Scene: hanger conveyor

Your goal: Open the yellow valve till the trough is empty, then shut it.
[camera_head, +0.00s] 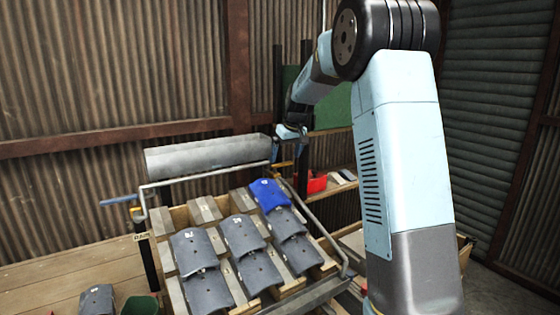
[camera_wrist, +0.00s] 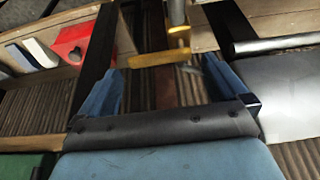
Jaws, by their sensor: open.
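The yellow valve handle (camera_wrist: 158,58) shows in the wrist view, ahead of my fingertips and roughly between them in the picture. I cannot tell how far beyond them it is, and no contact shows. In the head view, my gripper (camera_head: 289,152) hangs at the right end of the grey metal trough (camera_head: 205,157) and partly covers the valve there. My gripper (camera_wrist: 160,70) is open, its two blue fingers well apart with nothing held. The trough's grey surface (camera_wrist: 292,92) also shows at the right of the wrist view. Its inside is hidden, so its contents cannot be told.
A slanted rack holds several dark roof-tile-like pieces (camera_head: 242,234) and one blue piece (camera_head: 269,193). A pipe (camera_head: 205,175) runs below the trough to a blue lever (camera_head: 118,200) at left. Dark posts stand near my gripper.

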